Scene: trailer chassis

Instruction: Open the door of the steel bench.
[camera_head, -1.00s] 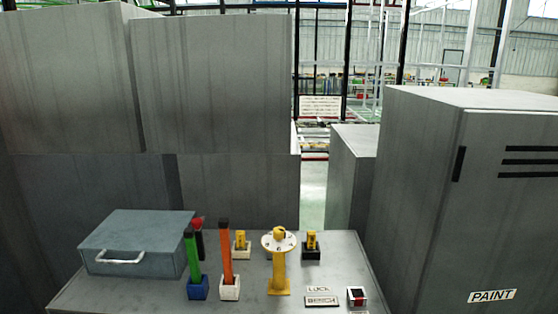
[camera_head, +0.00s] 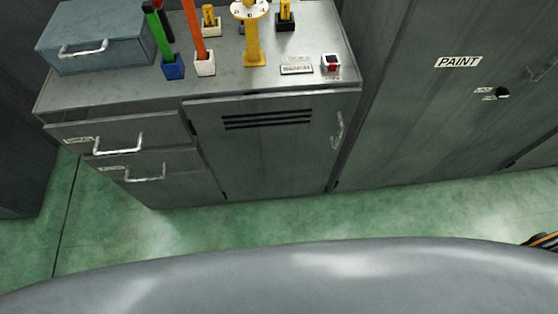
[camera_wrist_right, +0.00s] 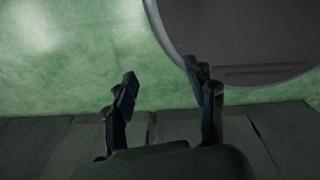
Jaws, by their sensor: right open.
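The steel bench (camera_head: 100,98) stands ahead of me in the head view. Its door (camera_head: 265,155) is the grey panel on the right of its front, with dark vent slots near the top and a curved metal handle (camera_head: 338,130) at its right side. The door looks closed. In the right wrist view my right gripper (camera_wrist_right: 165,88) is open with nothing between its fingers, above the green floor and apart from the door handle. My left gripper is in neither view.
Two drawers with handles (camera_head: 125,143) are left of the door. The bench top holds a blue-grey box (camera_head: 95,40), a yellow stand (camera_head: 253,45) and coloured tools in holders. A PAINT cabinet (camera_head: 420,110) stands at right. Green floor (camera_head: 250,225) lies clear in front.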

